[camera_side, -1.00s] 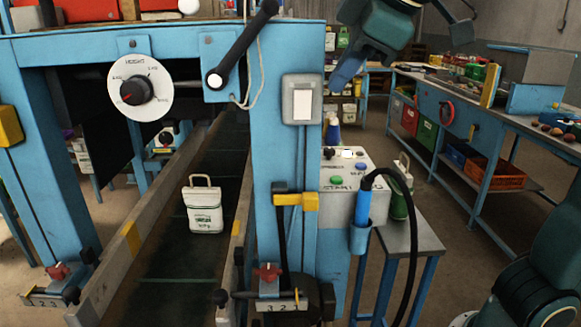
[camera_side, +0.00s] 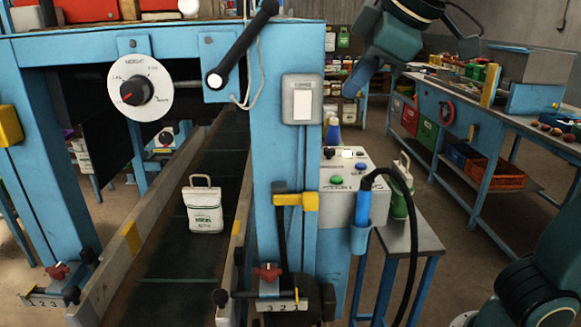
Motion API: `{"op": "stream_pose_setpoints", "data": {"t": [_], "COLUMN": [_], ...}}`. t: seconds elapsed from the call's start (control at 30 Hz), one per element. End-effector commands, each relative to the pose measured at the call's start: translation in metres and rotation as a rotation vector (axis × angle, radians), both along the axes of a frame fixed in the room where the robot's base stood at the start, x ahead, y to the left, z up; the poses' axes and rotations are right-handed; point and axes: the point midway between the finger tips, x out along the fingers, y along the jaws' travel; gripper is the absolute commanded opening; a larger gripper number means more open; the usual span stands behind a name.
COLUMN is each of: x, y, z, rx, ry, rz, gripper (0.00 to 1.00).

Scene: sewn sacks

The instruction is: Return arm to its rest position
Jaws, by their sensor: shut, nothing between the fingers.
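My gripper (camera_side: 354,86) hangs in the air at the top, right of the blue frame post. Its fingers are shut and empty, pointing down and left. It touches nothing that I can see. My arm comes in from the top right, and its upper part is cut off by the picture edge. A small white sewn sack (camera_side: 205,210) with a handle and green print stands upright on the dark conveyor belt (camera_side: 170,292), well apart from my gripper.
The blue machine frame (camera_side: 271,150) carries a height dial (camera_side: 140,91), a black lever (camera_side: 240,45) and a white switch (camera_side: 302,101). A control box (camera_side: 337,196) with buttons and a black cable stands right of it. A blue workbench (camera_side: 510,125) lies farther right, with open floor between.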

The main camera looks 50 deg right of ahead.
Motion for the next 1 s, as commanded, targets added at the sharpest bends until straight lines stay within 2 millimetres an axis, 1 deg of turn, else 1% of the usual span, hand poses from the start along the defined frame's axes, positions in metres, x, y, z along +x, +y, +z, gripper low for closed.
{"op": "stream_pose_setpoints", "data": {"t": [0.03, 0.2, 0.37, 0.5, 0.63, 0.8, 0.9, 1.0], "x": [-0.002, -0.012, -0.029, -0.048, -0.07, -0.096, -0.106, -0.113], "y": [-0.012, -0.042, -0.063, -0.074, -0.079, -0.076, -0.072, -0.069], "z": [-0.006, -0.032, -0.063, -0.093, -0.124, -0.16, -0.174, -0.182], "rx": [0.007, 0.05, 0.108, 0.172, 0.242, 0.33, 0.37, 0.394], "ry": [-0.003, -0.008, -0.001, 0.013, 0.032, 0.065, 0.079, 0.088], "rz": [-0.029, -0.117, -0.201, -0.277, -0.349, -0.43, -0.463, -0.481], "gripper": [0.0, 0.0, 0.0, 0.0, 0.0, 0.0, 0.0, 0.0]}}
